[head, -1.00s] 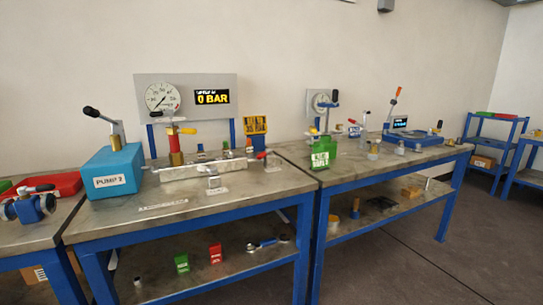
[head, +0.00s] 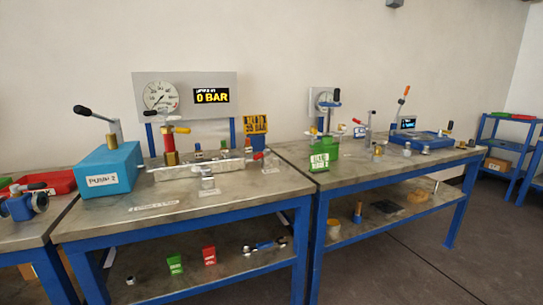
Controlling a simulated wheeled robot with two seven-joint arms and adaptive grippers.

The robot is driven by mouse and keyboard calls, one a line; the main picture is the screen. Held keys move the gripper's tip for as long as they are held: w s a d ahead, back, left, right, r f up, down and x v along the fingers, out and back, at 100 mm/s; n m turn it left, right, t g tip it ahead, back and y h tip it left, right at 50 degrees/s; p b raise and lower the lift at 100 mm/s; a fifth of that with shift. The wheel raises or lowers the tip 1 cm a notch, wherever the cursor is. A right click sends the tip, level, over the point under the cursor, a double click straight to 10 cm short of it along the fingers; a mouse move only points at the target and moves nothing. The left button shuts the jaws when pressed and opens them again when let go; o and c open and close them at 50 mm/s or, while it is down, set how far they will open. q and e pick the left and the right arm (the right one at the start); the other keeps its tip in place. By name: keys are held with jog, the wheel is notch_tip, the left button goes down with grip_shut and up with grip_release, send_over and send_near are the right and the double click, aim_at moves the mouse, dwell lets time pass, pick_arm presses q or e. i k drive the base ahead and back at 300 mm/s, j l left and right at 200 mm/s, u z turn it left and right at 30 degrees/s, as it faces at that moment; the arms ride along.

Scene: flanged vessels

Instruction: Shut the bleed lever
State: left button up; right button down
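No part marked as the bleed lever can be read from here. A lever with a red grip (head: 258,156) sticks out at the right end of the metal manifold block (head: 200,171) on the middle bench. A yellow handle (head: 182,130) sits on a red and brass valve (head: 170,150) at the block's left part. Which of these is the bleed lever I cannot tell. Behind them a round gauge (head: 160,96) and a display (head: 212,95) reading 0 BAR are on a grey panel. Neither of my grippers is in view.
A blue pump box (head: 110,170) with a black-gripped lever (head: 95,114) stands left on the middle bench (head: 235,196). A yellow sign (head: 256,124) stands behind the block. A second bench (head: 355,172) adjoins at right with a green box (head: 324,153). The floor (head: 410,270) at right is clear.

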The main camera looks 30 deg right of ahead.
aim_at(266, 152)
jog(key=l, duration=0.7)
jog(key=k+l+u, duration=0.1)
jog(key=l, duration=0.65)
jog(key=k+l+u, duration=0.1)
jog(key=l, duration=0.6)
